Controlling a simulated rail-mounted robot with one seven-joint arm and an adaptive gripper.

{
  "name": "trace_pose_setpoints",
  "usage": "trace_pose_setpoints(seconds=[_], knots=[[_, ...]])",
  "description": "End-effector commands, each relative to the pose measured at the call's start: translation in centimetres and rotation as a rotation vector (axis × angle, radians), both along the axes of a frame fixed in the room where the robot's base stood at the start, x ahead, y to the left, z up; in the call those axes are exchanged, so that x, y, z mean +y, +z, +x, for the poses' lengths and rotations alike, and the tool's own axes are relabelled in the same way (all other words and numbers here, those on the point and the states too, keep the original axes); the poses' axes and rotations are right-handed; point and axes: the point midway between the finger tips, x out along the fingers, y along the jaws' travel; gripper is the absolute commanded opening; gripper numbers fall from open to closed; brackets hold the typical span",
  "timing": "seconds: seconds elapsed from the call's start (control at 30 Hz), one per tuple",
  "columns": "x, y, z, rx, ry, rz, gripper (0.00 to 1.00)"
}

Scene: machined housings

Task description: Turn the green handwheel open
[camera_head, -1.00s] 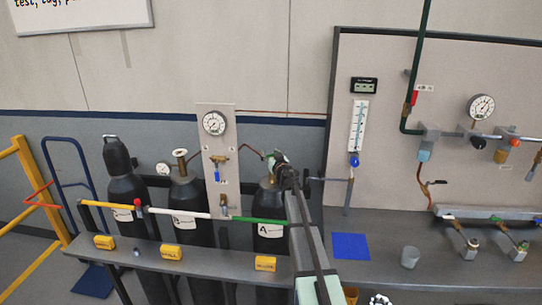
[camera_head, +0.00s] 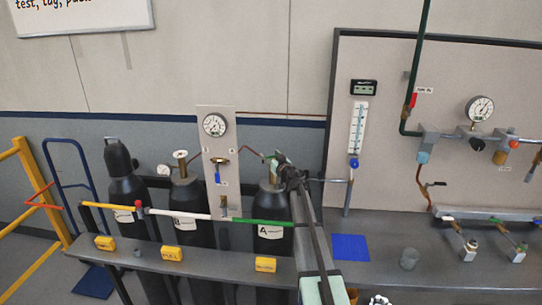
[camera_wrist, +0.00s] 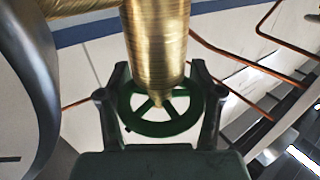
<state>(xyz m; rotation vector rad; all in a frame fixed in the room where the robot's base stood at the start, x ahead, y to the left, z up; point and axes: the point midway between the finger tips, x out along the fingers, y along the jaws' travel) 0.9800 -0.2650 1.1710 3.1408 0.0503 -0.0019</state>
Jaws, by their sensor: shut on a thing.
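The green handwheel (camera_wrist: 160,130) is a spoked ring at the lower end of a brass valve body (camera_wrist: 155,45) in the wrist view. My gripper (camera_wrist: 160,78) has one finger on each side of the wheel and is shut on its rim. In the head view my gripper (camera_head: 285,168) is at the top of the right-hand black cylinder (camera_head: 272,205), labelled A. My gripper hides most of the wheel there, so how far it is turned cannot be told.
Two more dark cylinders (camera_head: 127,190) stand to the left behind a grey shelf (camera_head: 210,262) with yellow tags. A gauge panel (camera_head: 228,120) is close on the left. A bench (camera_head: 400,235) with a blue mat (camera_head: 350,247) and cup is on the right.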

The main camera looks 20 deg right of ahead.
Motion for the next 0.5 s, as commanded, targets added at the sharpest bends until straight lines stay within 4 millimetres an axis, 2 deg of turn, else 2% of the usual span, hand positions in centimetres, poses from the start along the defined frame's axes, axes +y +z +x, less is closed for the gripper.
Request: trace_pose_setpoints(seconds=[0.5], knots=[[0.45, -0.15, -0.12, 0.000, 0.178, 0.000, 0.30]])
